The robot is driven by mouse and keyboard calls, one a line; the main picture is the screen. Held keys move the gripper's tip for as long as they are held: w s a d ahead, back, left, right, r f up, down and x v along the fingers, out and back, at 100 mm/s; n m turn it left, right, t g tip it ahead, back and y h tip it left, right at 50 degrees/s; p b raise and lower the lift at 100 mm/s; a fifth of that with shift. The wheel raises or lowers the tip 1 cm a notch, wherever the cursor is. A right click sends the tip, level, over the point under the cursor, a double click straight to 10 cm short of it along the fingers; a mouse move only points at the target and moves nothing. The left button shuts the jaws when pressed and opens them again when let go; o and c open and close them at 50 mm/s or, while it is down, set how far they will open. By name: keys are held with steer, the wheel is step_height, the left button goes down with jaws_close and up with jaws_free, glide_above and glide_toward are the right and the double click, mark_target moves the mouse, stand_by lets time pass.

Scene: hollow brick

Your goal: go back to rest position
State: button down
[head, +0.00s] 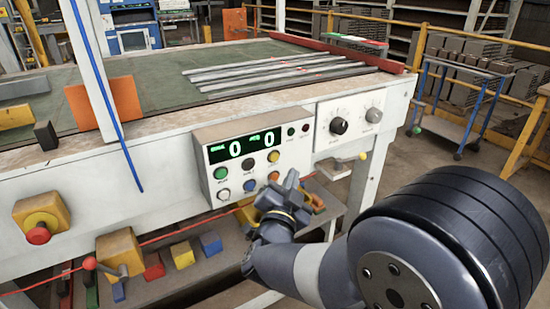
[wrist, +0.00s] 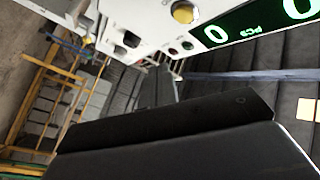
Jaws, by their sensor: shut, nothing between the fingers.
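My gripper (head: 291,180) is shut and empty. In the head view it is just in front of the lower right part of a white button box (head: 255,152) on the side of the workbench. I cannot tell whether it touches the box. The box has a green display reading 0 and 0, with several coloured buttons below it. In the wrist view my dark gripper (wrist: 155,88) points towards the bench, and part of the display (wrist: 250,25) and a yellow button (wrist: 183,12) show tilted near the top.
A knob panel (head: 348,124) sits right of the button box. A yellow block with a red stop button (head: 38,234) is on the bench side at left. Coloured blocks (head: 182,255) lie on the lower shelf. A blue trolley (head: 458,108) stands at right, with open floor before it.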

steer(key=p, duration=0.1)
steer(key=w+a+p, duration=0.1)
steer(key=p, duration=0.1)
steer(key=shift+w+r, duration=0.25)
steer(key=shift+w, duration=0.05)
steer(key=shift+s+d+f+b, duration=0.1)
steer(key=shift+s+d+b, duration=0.15)
steer(key=shift+s+d, duration=0.4)
steer(key=shift+s+d+f+b, duration=0.15)
steer(key=shift+s+d, duration=0.25)
steer(key=shift+s, duration=0.5)
steer(key=shift+s+d+f+b, duration=0.1)
steer(key=shift+s+d+b, duration=0.2)
steer(key=shift+s+d, duration=0.35)
steer(key=shift+a+r, duration=0.1)
steer(key=shift+a, duration=0.15)
